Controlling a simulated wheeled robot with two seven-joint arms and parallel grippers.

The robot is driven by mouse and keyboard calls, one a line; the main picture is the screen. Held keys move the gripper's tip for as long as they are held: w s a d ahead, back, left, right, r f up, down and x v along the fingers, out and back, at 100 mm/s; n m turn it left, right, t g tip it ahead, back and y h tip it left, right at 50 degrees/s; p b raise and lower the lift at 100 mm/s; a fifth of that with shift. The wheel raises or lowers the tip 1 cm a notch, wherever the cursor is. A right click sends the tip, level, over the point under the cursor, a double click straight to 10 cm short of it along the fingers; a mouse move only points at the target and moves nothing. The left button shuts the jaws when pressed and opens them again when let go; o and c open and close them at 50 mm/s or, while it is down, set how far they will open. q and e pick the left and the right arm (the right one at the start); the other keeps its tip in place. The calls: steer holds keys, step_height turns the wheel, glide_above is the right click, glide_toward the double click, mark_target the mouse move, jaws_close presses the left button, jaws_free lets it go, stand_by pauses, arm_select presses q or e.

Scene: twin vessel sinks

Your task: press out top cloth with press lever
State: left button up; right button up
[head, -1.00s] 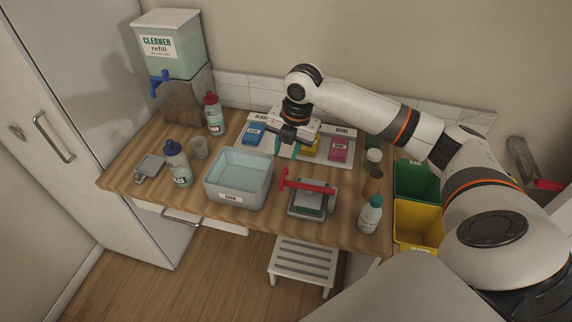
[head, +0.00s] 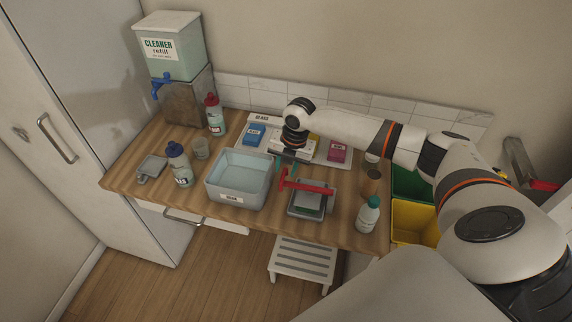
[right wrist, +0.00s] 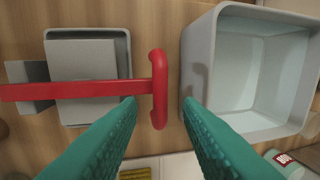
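The press (head: 306,211) is a grey tray on the counter with a plate over it and a red press lever (head: 310,187) across the top. The lever ends in a red crossbar, and it also shows in the right wrist view (right wrist: 159,88). My right gripper (head: 284,165) is open, with teal fingers pointing down. In the right wrist view its fingertips (right wrist: 159,101) stand either side of the crossbar, with gaps. A dull greenish layer shows in the press; I cannot tell whether it is cloth. My left gripper is out of view.
A grey basin of water (head: 238,181) stands left of the press. A teal-capped bottle (head: 368,215) stands right of the press, by the counter's front edge.

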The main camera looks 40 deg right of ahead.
steer(key=shift+f, duration=0.15)
steer(key=shift+c, duration=0.4)
jaws_close()
